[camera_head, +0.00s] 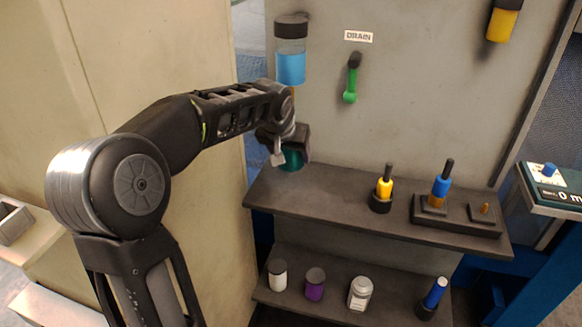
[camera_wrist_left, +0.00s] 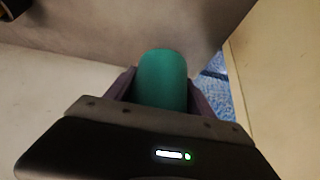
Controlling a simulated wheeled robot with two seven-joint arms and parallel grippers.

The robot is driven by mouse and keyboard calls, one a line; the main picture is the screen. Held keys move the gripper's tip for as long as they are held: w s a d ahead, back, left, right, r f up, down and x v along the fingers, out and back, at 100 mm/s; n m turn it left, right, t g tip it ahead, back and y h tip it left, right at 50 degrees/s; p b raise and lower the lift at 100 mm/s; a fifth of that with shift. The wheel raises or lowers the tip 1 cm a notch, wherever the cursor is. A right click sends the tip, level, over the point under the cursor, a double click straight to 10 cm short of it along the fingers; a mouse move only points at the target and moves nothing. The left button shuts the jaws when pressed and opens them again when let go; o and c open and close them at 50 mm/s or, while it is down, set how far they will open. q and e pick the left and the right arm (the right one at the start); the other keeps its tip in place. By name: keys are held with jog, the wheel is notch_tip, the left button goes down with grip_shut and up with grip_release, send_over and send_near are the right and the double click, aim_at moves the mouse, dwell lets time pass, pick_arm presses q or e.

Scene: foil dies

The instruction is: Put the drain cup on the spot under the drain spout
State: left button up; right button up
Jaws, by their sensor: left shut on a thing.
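My left gripper (camera_head: 290,150) is shut on a teal cup, the drain cup (camera_head: 291,160). It holds the cup at the left end of the upper shelf; whether the cup touches the shelf I cannot tell. In the left wrist view the cup (camera_wrist_left: 162,80) stands between the two fingers. A clear cylinder with blue liquid (camera_head: 291,66) hangs on the panel above the gripper. The drain spout below it and the spot under it are hidden or not discernible behind my gripper. A DRAIN label (camera_head: 358,36) and a green-tipped lever (camera_head: 351,85) are to the right. My right gripper is not in view.
The upper shelf (camera_head: 335,200) is bare in its left-middle part. A yellow tool (camera_head: 385,187) and a blue tool (camera_head: 441,187) in holders stand on its right. Jars (camera_head: 315,284) and a white bottle (camera_head: 360,293) stand on the lower shelf. A beige cabinet wall (camera_head: 190,60) is at left.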

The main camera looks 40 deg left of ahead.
aim_at(291, 178)
pick_arm(q)
notch_tip(291, 178, down, 5)
jog(key=shift+r, duration=0.2)
jog(key=shift+w+f, duration=0.1)
jog(key=shift+w, duration=0.05)
jog(key=shift+f+b, duration=0.2)
jog(key=shift+b, duration=0.2)
jog(key=o, duration=1.4)
jog(key=shift+r, duration=0.1)
